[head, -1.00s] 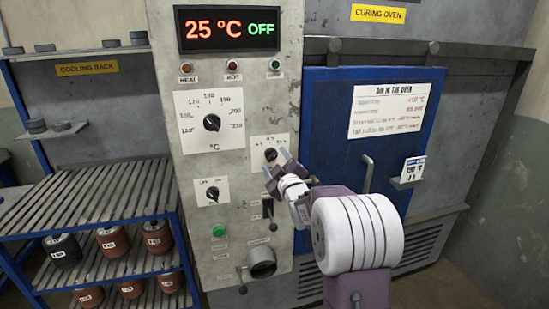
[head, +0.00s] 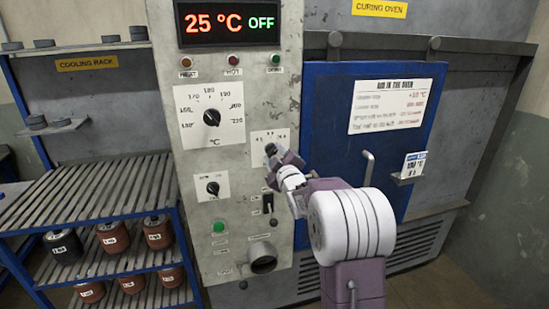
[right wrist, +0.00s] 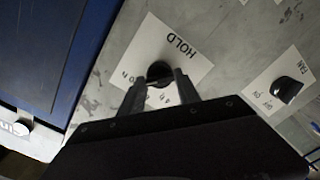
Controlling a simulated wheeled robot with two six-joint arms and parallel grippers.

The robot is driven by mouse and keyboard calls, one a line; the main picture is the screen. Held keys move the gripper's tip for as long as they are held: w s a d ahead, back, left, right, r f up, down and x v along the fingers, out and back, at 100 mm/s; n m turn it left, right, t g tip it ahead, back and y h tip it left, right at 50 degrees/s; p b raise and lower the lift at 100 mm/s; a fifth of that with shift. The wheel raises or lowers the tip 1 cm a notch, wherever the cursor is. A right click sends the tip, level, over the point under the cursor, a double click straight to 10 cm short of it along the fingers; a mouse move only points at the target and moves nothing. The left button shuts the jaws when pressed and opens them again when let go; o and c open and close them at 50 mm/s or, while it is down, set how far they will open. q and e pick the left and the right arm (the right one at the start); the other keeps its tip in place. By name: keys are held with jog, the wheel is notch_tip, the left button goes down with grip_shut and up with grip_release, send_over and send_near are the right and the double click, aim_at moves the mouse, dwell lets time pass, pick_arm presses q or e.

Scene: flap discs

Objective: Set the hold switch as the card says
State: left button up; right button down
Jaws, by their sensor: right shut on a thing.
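The hold switch (right wrist: 160,72) is a black knob on a white plate marked HOLD in the right wrist view. Its plate (head: 262,136) shows in the head view on the grey control panel. My right gripper (right wrist: 160,90) is shut on the knob, with one finger on each side of it. In the head view the right gripper (head: 272,158) reaches the plate and covers part of it. The card (head: 413,166), white with a blue top, stands on a small ledge on the oven's right; its writing is too small to read surely. My left gripper is not in view.
The temperature dial (head: 211,117) is above left and the fan knob (head: 212,188) below left. A green button (head: 218,227) and a lever (head: 267,203) are lower. The blue oven door (head: 325,120) is shut. A cooling rack (head: 90,200) with several rolls stands left.

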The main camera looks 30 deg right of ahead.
jog(key=n+b, duration=0.2)
jog(key=b, duration=0.1)
jog(key=n+b, duration=0.2)
jog(key=b, duration=0.1)
jog(key=shift+f+n, duration=0.3)
jog(key=shift+f, duration=0.05)
jog(key=shift+r+n+b, duration=0.25)
jog(key=shift+n+b, duration=1.45)
jog(key=shift+n, duration=0.1)
jog(key=c, duration=0.9)
grip_release()
jog(key=shift+o, duration=0.2)
jog(key=v, duration=0.9)
jog(key=shift+b, duration=0.45)
